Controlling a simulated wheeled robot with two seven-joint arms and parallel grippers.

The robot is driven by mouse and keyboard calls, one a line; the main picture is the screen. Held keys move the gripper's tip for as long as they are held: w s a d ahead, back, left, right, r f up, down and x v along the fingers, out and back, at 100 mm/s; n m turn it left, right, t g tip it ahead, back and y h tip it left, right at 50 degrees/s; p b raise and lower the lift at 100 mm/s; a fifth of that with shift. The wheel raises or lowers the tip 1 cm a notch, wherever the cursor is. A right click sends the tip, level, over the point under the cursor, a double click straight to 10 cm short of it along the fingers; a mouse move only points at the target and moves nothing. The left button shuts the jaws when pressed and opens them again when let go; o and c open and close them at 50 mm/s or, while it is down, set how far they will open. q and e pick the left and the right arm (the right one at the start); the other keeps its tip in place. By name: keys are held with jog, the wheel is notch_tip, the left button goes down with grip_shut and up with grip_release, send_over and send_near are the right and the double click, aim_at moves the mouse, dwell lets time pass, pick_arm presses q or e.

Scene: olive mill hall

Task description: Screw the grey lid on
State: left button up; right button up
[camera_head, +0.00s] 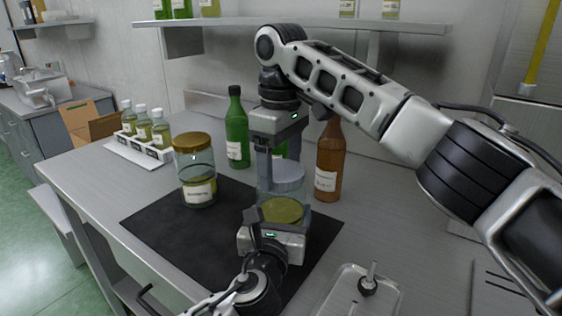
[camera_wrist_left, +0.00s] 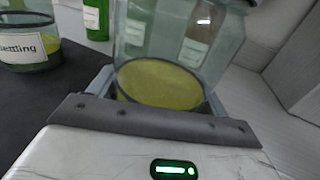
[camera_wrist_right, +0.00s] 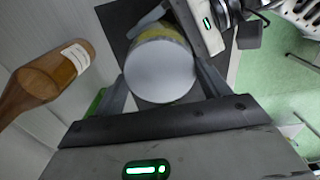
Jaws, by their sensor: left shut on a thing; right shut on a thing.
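A clear glass jar with green-yellow oil in its bottom (camera_head: 284,209) stands upright over the dark mat; it also shows in the left wrist view (camera_wrist_left: 170,45). My left gripper (camera_head: 279,213) is shut on its lower part from the front. The grey lid (camera_head: 286,175) is at the jar's top, level, and its flat top faces me in the right wrist view (camera_wrist_right: 160,72). My right gripper (camera_head: 285,170) reaches down from above and is shut on the lid's sides. I cannot tell whether the threads are engaged; the fingers partly hide the rim.
A gold-lidded jar (camera_head: 196,166) stands left on the dark mat (camera_head: 150,222). A green bottle (camera_head: 237,130) and a brown bottle (camera_head: 328,160) stand close behind. A white rack (camera_head: 139,151) of small bottles is at left. A metal tray (camera_head: 335,303) lies front right.

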pick_arm(q)
jog(key=shift+f, duration=0.15)
pick_arm(e)
jog(key=m, duration=0.9)
jog(key=o, duration=1.1)
jog(key=shift+r, duration=2.3)
jog(key=shift+c, duration=0.4)
